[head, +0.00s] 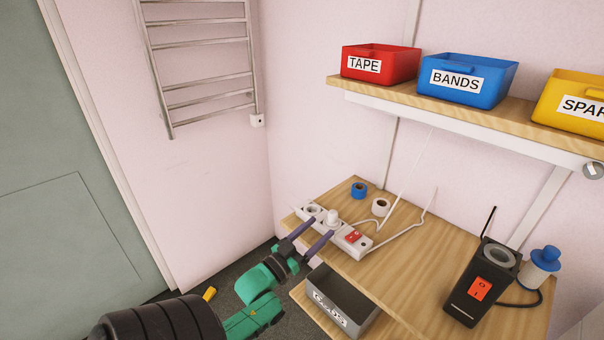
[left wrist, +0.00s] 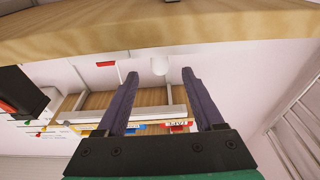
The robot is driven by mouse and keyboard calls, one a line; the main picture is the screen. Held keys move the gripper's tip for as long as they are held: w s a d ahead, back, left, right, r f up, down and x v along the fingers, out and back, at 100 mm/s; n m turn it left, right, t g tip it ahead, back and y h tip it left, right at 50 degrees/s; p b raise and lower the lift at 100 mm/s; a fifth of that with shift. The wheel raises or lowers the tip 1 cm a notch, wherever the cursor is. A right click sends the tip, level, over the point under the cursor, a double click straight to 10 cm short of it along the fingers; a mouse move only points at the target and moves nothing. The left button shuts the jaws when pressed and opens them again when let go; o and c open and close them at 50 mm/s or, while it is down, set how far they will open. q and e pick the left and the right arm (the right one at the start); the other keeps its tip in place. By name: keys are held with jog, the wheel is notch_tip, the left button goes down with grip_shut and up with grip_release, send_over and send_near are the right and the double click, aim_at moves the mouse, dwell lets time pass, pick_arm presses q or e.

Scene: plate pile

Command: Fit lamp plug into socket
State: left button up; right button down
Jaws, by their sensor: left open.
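A white power strip (head: 343,241) with a red switch lies on the wooden worktop near its left edge. A white plug-like piece (head: 333,216) stands up on the strip; how deep it sits I cannot tell. A round socket (head: 312,209) shows at the strip's far end. My left gripper (head: 319,228) is open at the front side of the strip, fingers pointing towards the white piece. In the left wrist view, the white piece (left wrist: 160,66) shows between and beyond the fingertips (left wrist: 160,74), with nothing held. No lamp can be made out. My right gripper is out of view.
White cords run behind the strip, near blue (head: 359,190) and white (head: 381,207) tape rolls. A grey bin (head: 343,308) sits below the worktop's front edge. A black device (head: 480,285) stands at right. A shelf (head: 440,102) with bins hangs above. The worktop's middle is clear.

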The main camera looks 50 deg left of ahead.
pick_arm(q)
jog(key=s+f, duration=0.1)
jog(key=s, duration=0.5)
jog(key=shift+d+f, duration=0.1)
jog(key=shift+f, duration=0.1)
